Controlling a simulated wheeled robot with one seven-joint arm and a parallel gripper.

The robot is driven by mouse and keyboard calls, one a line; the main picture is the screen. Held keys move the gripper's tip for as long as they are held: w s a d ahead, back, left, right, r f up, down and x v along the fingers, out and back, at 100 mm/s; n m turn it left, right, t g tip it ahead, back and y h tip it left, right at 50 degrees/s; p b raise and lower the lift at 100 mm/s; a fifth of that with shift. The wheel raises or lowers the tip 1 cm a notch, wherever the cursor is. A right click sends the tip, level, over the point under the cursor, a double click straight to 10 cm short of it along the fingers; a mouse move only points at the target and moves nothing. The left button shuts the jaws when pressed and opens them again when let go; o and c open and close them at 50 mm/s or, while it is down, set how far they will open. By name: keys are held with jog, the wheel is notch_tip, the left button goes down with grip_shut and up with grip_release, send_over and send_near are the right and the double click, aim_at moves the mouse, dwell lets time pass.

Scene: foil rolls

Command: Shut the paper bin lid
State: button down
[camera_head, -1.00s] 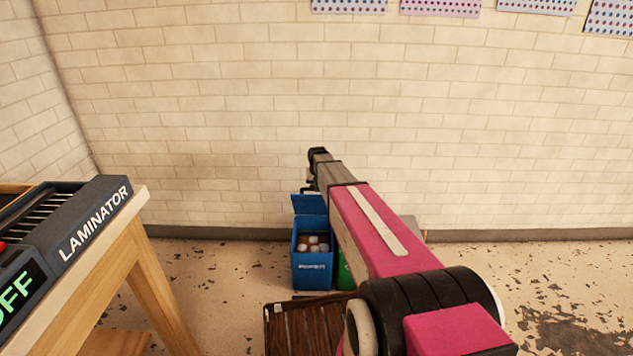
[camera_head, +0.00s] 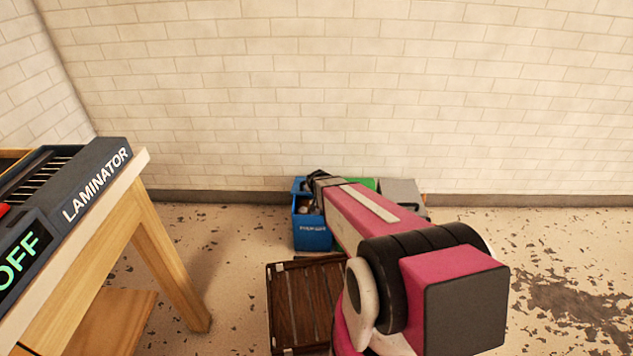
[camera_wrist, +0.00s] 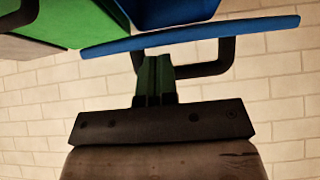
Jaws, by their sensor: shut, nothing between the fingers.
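The blue paper bin (camera_head: 311,235) stands on the floor near the back wall, with pale contents showing in its opening. Its blue lid (camera_head: 298,185) is raised at the back, partly hidden by my arm. In the wrist view the lid (camera_wrist: 205,34) shows as a tilted blue panel with a black handle (camera_wrist: 229,60); part of the blue bin (camera_wrist: 165,10) shows beyond it. My gripper (camera_head: 314,178) is at the lid, behind the bin opening in the head view. In the wrist view its fingers (camera_wrist: 155,72) are shut and empty, beside the handle; contact is unclear.
A green bin (camera_wrist: 75,22) and a grey bin (camera_head: 401,190) stand to the right of the blue bin. A brown slatted crate (camera_head: 305,300) lies in front. A wooden table (camera_head: 165,250) with a laminator (camera_head: 85,185) is at the left. The floor at right is clear.

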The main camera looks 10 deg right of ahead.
jog(key=s+f, duration=0.3)
jog(key=f, duration=0.5)
jog(key=shift+a, duration=0.3)
jog(key=shift+s, duration=0.1)
